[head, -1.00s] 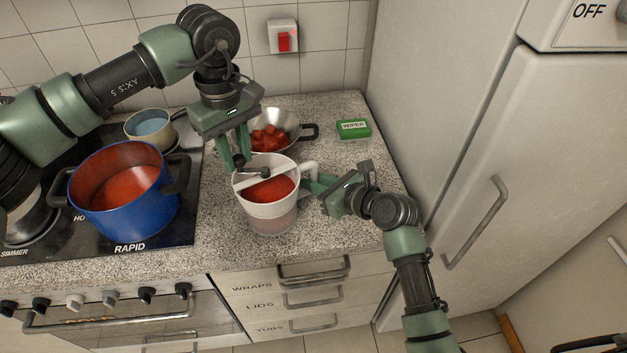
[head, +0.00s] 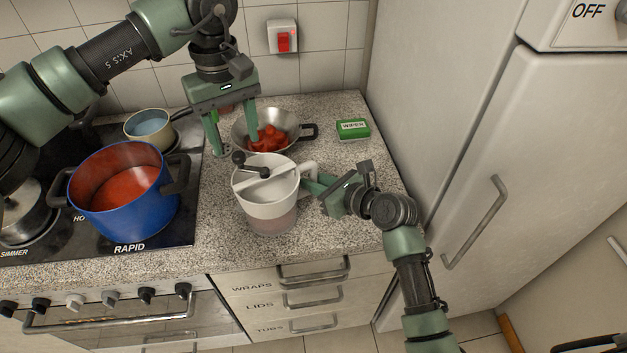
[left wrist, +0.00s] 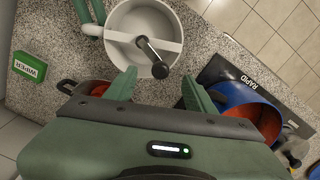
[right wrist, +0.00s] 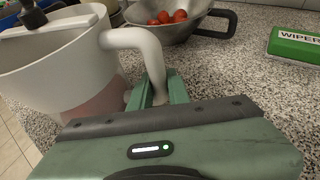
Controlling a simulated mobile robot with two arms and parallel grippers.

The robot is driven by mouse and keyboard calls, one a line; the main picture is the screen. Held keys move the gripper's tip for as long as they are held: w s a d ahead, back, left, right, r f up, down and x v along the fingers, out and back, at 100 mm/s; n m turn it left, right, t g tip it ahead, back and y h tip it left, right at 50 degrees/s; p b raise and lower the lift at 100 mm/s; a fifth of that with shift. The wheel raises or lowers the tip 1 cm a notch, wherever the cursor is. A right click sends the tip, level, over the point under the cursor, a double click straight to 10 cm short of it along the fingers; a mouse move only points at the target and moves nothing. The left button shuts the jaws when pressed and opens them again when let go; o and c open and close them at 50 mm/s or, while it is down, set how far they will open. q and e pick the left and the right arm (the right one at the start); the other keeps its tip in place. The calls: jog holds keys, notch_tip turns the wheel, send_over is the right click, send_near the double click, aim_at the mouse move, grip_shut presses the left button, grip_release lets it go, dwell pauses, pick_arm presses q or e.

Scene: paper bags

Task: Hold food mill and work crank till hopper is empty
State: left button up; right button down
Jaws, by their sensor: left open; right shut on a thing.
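The white food mill (head: 268,205) stands upright on the granite counter over a container with reddish contents. Its hopper shows only bare white inside in the head view, and also in the left wrist view (left wrist: 125,22). The crank, with a dark knob (head: 239,158), lies over the hopper and points to the upper left. My left gripper (head: 235,147) is open and empty above the counter behind the mill, apart from the crank. My right gripper (right wrist: 160,95) is shut on the mill's white side handle (right wrist: 140,42).
A blue pot (head: 125,200) of red sauce and a small pan (head: 150,128) stand on the stove at left. A metal pan (head: 290,125) of tomatoes sits behind the mill. A green WIPER box (head: 353,129) lies at back right.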

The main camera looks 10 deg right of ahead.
pick_arm(q)
jog(key=shift+r, duration=0.95)
jog(key=shift+r, duration=0.1)
notch_tip(320, 180, up, 12)
pick_arm(e)
jog(key=shift+f, duration=0.1)
jog(key=c, duration=1.3)
grip_release()
jog(key=shift+s, duration=0.1)
jog(key=v, duration=1.2)
